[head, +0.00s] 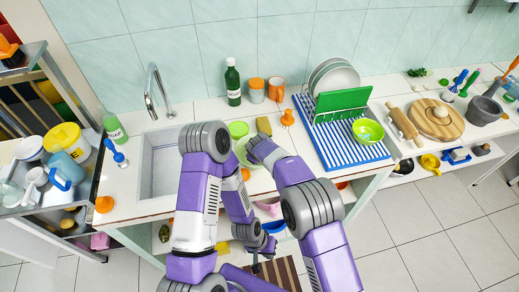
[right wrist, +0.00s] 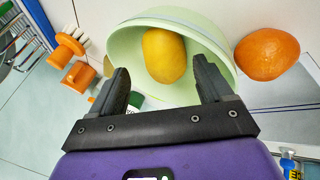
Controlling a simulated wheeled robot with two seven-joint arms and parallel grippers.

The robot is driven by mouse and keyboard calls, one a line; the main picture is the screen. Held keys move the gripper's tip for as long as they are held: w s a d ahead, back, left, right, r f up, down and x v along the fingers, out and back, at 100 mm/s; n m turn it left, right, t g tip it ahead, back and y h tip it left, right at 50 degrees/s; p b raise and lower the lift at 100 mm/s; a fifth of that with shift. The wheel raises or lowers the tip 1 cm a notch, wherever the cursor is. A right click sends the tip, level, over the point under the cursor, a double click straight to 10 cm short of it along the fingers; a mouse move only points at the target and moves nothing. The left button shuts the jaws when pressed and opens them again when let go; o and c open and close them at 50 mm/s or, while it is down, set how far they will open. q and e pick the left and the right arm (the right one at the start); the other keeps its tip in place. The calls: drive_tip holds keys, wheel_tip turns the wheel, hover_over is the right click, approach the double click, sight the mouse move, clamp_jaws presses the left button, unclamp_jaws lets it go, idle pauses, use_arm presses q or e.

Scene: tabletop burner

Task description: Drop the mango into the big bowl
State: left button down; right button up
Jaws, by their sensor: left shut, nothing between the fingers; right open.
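The pale green big bowl (right wrist: 205,30) fills the middle of the right wrist view. The yellow mango (right wrist: 165,55) appears to lie inside it. My right gripper (right wrist: 160,66) is open over the bowl, and the mango shows between its fingers; I cannot tell if they touch it. In the head view a bit of the bowl (head: 241,155) shows by the sink, mostly hidden by my right gripper (head: 254,150), and the mango is hidden. My left gripper (head: 260,262) is shut and empty, low in front of the counter.
An orange (right wrist: 267,54) sits beside the bowl. An orange-handled brush (right wrist: 72,42) stands on the other side. The sink (head: 158,170) is left of the bowl; a dish rack (head: 335,140) with plates and a bright green bowl (head: 367,130) is to the right.

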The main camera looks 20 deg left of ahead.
drive_tip(key=v, duration=1)
drive_tip(key=shift+r, duration=0.3)
drive_tip(key=shift+s, duration=0.15)
